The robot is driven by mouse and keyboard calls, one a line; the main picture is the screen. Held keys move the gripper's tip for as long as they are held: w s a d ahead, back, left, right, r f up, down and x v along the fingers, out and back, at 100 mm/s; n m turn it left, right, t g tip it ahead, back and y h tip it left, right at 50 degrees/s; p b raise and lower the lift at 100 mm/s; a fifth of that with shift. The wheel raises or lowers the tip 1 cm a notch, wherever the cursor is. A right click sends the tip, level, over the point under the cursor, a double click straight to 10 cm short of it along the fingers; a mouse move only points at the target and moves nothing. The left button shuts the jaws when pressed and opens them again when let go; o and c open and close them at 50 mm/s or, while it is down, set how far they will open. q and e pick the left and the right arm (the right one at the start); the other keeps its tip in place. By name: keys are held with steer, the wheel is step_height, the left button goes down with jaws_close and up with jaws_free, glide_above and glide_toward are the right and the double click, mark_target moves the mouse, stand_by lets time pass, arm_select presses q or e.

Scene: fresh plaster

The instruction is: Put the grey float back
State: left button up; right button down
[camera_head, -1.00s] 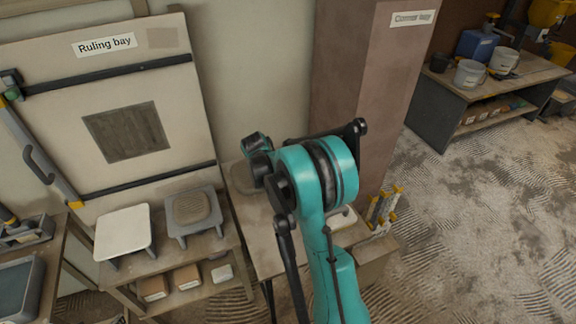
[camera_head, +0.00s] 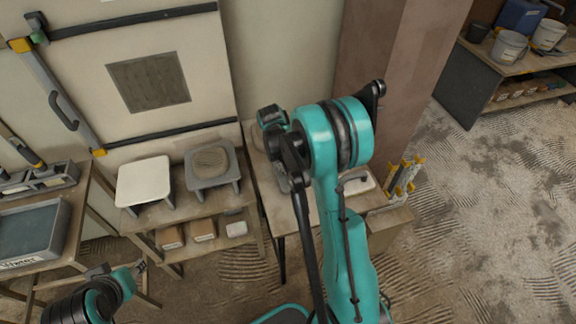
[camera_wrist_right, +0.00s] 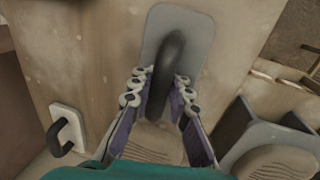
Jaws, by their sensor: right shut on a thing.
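The grey float is a flat grey plate (camera_wrist_right: 200,28) with a dark handle (camera_wrist_right: 168,65). In the right wrist view, my right gripper (camera_wrist_right: 160,98) is shut on that handle. The float hangs over a tan surface; whether it touches cannot be told. In the head view my right arm mostly hides the float and gripper. My left gripper (camera_head: 140,266) is at the lower left in the head view, small, in front of the shelf unit; its jaws are unclear. A grey stand (camera_head: 213,181) with a round ribbed pad and a white-topped stand (camera_head: 144,181) stand side by side.
A white float-like tool with a dark handle (camera_wrist_right: 67,130) lies at the left in the wrist view. A water tray (camera_head: 30,232) is on the left bench. A pillar (camera_head: 405,60) rises behind my right arm.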

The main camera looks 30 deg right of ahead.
steer(key=shift+f, duration=0.3)
steer(key=shift+f+b, duration=0.3)
steer(key=shift+b, duration=0.1)
stand_by(0.4)
steer(key=c, duration=1.3)
jaws_free()
steer(key=shift+c, duration=0.2)
steer(key=shift+p+v, duration=2.65)
steer(key=shift+v, duration=1.45)
steer(key=shift+d, duration=0.1)
